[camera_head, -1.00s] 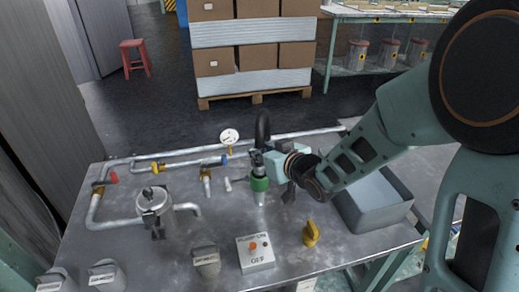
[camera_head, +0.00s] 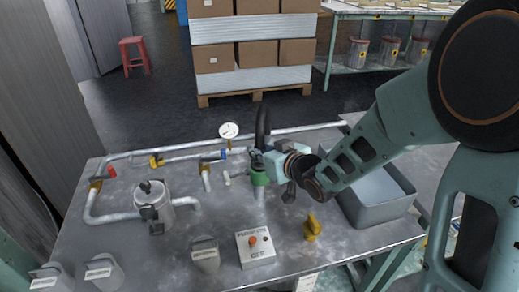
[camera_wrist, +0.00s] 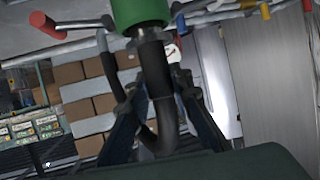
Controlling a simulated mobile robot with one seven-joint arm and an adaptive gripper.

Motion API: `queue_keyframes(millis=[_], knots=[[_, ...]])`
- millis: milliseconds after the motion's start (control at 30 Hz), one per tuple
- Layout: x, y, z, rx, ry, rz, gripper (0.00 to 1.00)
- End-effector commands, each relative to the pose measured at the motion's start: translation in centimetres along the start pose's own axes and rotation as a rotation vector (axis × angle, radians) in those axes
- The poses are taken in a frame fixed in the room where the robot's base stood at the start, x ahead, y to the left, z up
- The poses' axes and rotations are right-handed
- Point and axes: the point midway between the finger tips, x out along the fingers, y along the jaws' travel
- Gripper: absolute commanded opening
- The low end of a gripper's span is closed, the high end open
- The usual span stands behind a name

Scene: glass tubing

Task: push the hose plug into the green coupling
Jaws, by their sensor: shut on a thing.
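The green coupling (camera_head: 259,179) stands upright on the metal bench near its middle. It also shows at the top of the wrist view (camera_wrist: 140,12). My gripper (camera_head: 258,160) is right above the coupling in the head view. In the wrist view my gripper (camera_wrist: 158,100) is shut on the dark hose plug (camera_wrist: 152,62), whose end meets the coupling's mouth in line with it. How deep the plug sits is hidden. The black hose (camera_head: 262,122) arches up behind my gripper, and its loop shows beside the fingers in the wrist view.
A pressure gauge (camera_head: 229,130) and pipes stand behind and left of the coupling. A filter pot (camera_head: 153,205) is at left. A switch box (camera_head: 255,247) and yellow handle (camera_head: 312,228) are in front. A grey bin (camera_head: 378,205) is at right, under my arm.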

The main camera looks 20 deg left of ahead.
Motion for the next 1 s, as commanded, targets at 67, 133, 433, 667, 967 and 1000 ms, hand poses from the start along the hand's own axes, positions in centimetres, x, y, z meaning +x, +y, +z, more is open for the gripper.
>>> queue_keyframes(millis=[67,133,433,667,967,1000], knots=[[0.1,0.0,0.2,0.0,0.002,0.0,0.0],[0.2,0.0,0.4,0.0,0.002,0.0,0.0],[0.5,0.0,1.1,0.0,0.002,0.0,0.0],[0.5,0.0,1.1,0.0,0.002,0.0,0.35],[0.5,0.0,1.3,0.0,-0.001,0.0,0.4],[0.4,0.0,1.2,0.0,-0.001,0.0,0.4]])
